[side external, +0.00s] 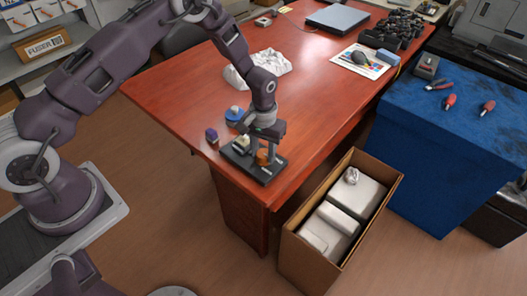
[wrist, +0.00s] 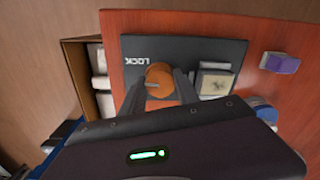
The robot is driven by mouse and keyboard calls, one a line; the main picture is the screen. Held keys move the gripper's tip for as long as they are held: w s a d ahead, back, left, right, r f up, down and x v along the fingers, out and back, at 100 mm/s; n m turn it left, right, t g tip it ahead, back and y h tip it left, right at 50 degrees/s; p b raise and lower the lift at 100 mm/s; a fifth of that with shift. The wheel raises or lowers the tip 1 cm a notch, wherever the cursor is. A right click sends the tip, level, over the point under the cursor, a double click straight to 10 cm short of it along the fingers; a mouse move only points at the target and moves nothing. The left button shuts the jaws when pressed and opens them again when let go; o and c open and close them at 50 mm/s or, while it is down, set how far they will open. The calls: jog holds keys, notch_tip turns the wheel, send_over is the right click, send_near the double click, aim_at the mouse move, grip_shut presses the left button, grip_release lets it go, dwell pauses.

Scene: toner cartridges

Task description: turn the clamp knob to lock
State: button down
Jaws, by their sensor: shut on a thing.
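The clamp knob is an orange round knob (wrist: 160,78) on a dark plate (wrist: 175,46) with the word LOCK printed on it in the wrist view. In the side view the knob (side external: 263,156) sits on the dark plate (side external: 243,166) near the table's front corner. My gripper (wrist: 160,86) is over the knob, with one finger at each side, shut on it. The gripper (side external: 264,146) comes down from above in the side view. A cream block (wrist: 215,82) stands on the plate beside the knob. The fingers and wrist hide part of the knob.
A purple block (wrist: 280,63) and a blue round item (side external: 235,116) stand near the plate on the red table (side external: 180,95). Crumpled white material (side external: 262,66) lies behind. An open cardboard box (side external: 290,238) stands on the floor beside the table's edge.

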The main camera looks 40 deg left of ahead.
jog(key=m, duration=0.4)
jog(key=shift+m, duration=2.2)
jog(key=c, duration=0.9)
grip_release()
jog(key=shift+r, duration=0.1)
